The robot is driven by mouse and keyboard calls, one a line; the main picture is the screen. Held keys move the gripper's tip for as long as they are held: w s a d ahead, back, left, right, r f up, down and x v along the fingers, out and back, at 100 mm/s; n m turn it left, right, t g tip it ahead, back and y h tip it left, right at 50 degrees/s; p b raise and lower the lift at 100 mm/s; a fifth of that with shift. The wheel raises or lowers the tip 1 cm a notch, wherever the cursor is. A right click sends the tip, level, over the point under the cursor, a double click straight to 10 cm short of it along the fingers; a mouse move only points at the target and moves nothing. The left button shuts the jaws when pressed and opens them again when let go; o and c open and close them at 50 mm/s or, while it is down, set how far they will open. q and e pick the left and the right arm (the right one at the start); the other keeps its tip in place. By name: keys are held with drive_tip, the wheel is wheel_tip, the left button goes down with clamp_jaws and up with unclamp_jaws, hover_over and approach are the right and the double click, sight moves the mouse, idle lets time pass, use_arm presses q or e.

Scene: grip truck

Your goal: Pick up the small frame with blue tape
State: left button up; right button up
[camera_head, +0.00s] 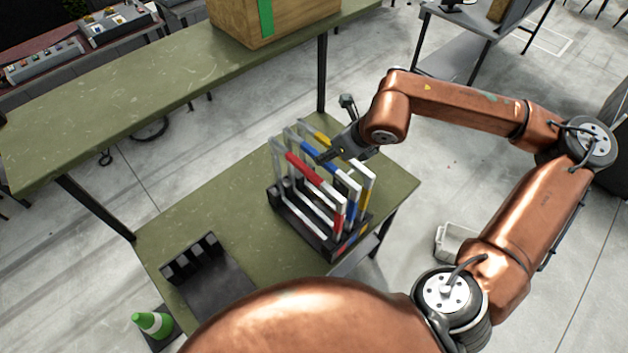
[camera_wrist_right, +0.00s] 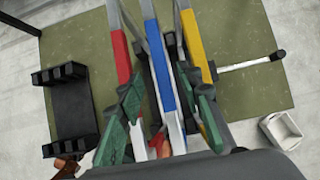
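The small frame with blue tape (camera_head: 343,181) stands upright in a dark rack (camera_head: 292,214) on the green table, between a red-taped frame (camera_head: 306,169) and a yellow-taped frame (camera_head: 322,138). My right gripper (camera_head: 326,156) is at the blue frame's top bar. In the right wrist view the blue tape (camera_wrist_right: 158,65) passes between the two green-padded fingers (camera_wrist_right: 164,108). The fingers look apart, with gaps beside the bar. The red tape (camera_wrist_right: 121,58) and yellow tape (camera_wrist_right: 193,40) lie outside the fingers. My left gripper is not in view.
A second dark rack (camera_head: 195,262), empty, lies at the table's left. A raised green shelf (camera_head: 170,85) with a wooden box (camera_head: 270,20) spans the back. A green-and-white cone (camera_head: 152,323) and a pale bin (camera_head: 455,240) stand on the floor. The table between the racks is clear.

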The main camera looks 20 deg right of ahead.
drive_tip(key=p+x, duration=0.1)
drive_tip(key=x, duration=0.2)
drive_tip(key=p+x, duration=0.1)
drive_tip(key=x, duration=0.3)
drive_tip(key=shift+d, duration=0.1)
drive_tip(key=shift+s, duration=0.1)
drive_tip(key=c, duration=0.9)
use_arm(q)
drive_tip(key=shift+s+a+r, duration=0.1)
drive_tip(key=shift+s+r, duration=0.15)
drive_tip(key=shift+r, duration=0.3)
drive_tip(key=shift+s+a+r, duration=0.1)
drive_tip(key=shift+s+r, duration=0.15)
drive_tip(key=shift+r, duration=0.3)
use_arm(e)
clamp_jaws()
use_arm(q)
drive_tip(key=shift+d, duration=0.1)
use_arm(e)
drive_tip(key=shift+r, duration=0.1)
